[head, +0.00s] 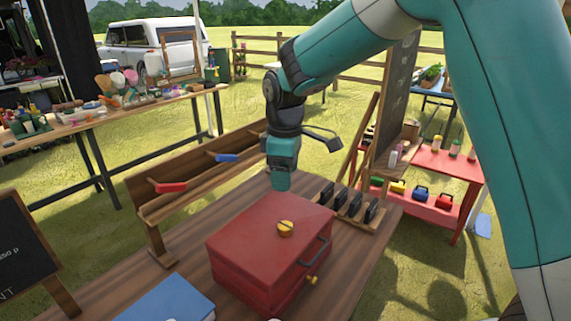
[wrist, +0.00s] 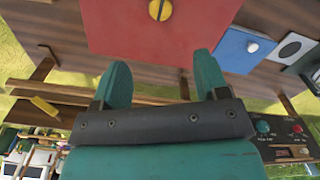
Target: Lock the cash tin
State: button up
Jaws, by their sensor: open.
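The red cash tin (head: 250,240) stands on the brown wooden table with its lid down. A round yellow knob with a dark slot (head: 285,228) sits on the lid. A dark handle (head: 316,250) and a small yellow part (head: 312,281) are on its right side. My gripper (head: 281,184) points down near the tin's far edge, apart from the knob. In the wrist view my gripper (wrist: 161,80) is open with nothing between its fingers. The tin (wrist: 205,25) and its knob (wrist: 160,9) show beyond the fingertips there.
A wooden rack (head: 190,190) with a red handle (head: 168,187) and a blue handle (head: 223,157) stands left of the tin. A holder with several black pieces (head: 350,205) is close on the right. A blue flat item (head: 165,300) lies at the front left.

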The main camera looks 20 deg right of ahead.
jog(key=shift+r, duration=1.5)
jog(key=s+a+r+m+y, duration=0.1)
jog(key=s+a+m+y, duration=0.1)
jog(key=s, duration=1.2)
jog(key=s+a+r+m+y, duration=0.1)
jog(key=s+a+m+y, duration=0.1)
jog(key=s, duration=1.2)
jog(key=shift+a+r, duration=0.25)
jog(key=shift+r, duration=0.05)
